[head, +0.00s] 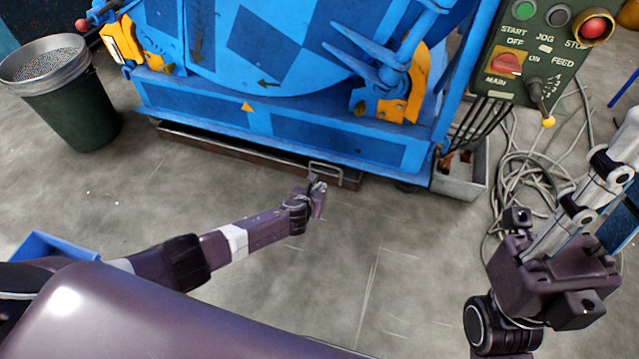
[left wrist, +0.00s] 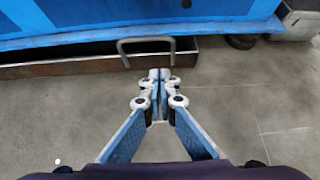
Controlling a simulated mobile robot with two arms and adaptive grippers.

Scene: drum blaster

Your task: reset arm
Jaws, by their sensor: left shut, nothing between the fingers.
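My left gripper (head: 320,187) reaches over the floor toward the blue drum machine (head: 300,125). In the left wrist view its two fingers (left wrist: 159,76) are together at the tips, with nothing between them. A metal handle (left wrist: 146,41) on the long, low tray (left wrist: 75,67) under the machine shows just beyond the fingertips; the handle is not between them. In the head view the handle (head: 326,165) and tray (head: 235,150) lie just past the gripper. My right gripper (head: 608,165) is at the right edge, pointing up; its fingertips are not clear.
A dark green bin (head: 65,115) stands at the left. A control panel (head: 540,60) with buttons and a lever is at the upper right. Loose grey cables (head: 540,165) and a metal box (head: 462,180) lie below it. The floor (head: 350,270) in the middle is clear.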

